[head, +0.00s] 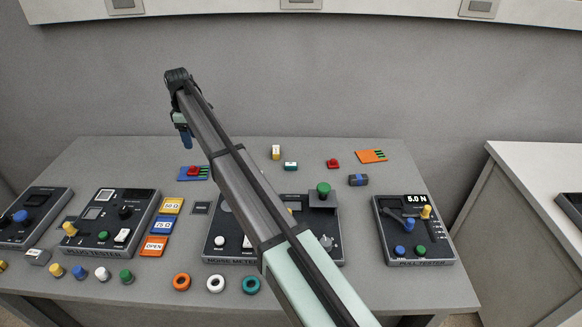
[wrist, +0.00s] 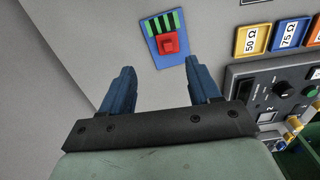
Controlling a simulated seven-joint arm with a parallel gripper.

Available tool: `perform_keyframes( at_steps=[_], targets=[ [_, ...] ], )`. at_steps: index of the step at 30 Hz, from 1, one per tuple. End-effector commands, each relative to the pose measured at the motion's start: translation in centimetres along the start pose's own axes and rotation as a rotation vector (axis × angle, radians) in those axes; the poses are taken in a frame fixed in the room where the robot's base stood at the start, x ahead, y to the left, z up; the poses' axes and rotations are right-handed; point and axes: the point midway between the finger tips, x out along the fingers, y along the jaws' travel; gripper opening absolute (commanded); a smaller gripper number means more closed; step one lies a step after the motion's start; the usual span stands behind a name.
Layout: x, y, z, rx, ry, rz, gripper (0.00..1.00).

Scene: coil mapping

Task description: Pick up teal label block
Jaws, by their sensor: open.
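The teal label block (head: 291,166) is a small block with a pale top, lying toward the back middle of the table in the head view. It does not show in the wrist view. My gripper (head: 187,140) is above the back left of the table, well to the left of the teal block, with its blue fingers pointing down. In the wrist view my gripper (wrist: 158,75) has its two fingers wide apart with nothing between them.
A blue card (wrist: 166,38) with green stripes bears a red block (wrist: 169,43). Near the teal block stand a yellow block (head: 275,153), another red block (head: 333,163) and a dark blue-banded block (head: 358,180). An orange card (head: 371,156) lies behind. Instrument boxes fill the front.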

Motion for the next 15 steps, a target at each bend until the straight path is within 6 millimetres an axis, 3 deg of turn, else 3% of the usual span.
perform_keyframes(
  at_steps=[6, 9, 15],
  targets=[
    [-0.5, 5.4, 9.4, 0.114, 0.003, 0.006, 0.62],
    [-0.8, 6.9, 14.1, 0.165, 0.005, 0.009, 0.62],
    [-1.1, 8.3, 20.9, 0.236, 0.008, 0.015, 0.62]
  ],
)
